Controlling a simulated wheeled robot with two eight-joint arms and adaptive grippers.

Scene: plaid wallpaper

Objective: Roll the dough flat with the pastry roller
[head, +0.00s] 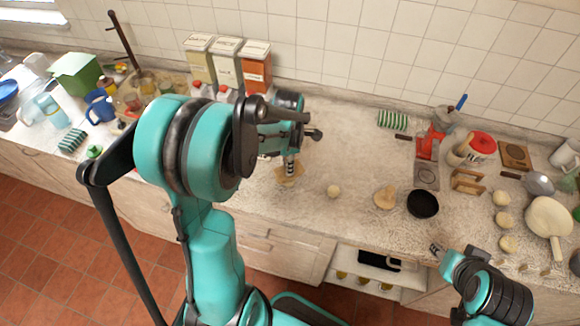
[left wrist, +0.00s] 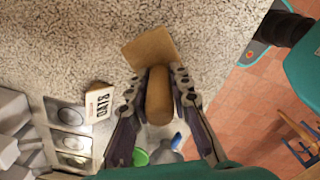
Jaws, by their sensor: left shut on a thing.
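In the left wrist view, my left gripper (left wrist: 160,82) is shut on the brown handle of the pastry roller (left wrist: 159,98). The roller's wide tan head (left wrist: 150,48) sticks out past the fingertips. In the head view, the tan part of the roller (head: 290,180) shows below the fingers, close to the counter; contact is unclear. My right gripper (head: 437,249) is low at the right, by the counter's front edge, and its opening is too small to tell.
Several pale balls (head: 503,220) and a pan (head: 549,219) are farther right. Three canisters (head: 227,62) stand against the wall. The counter (head: 345,150) is clear behind the ball.

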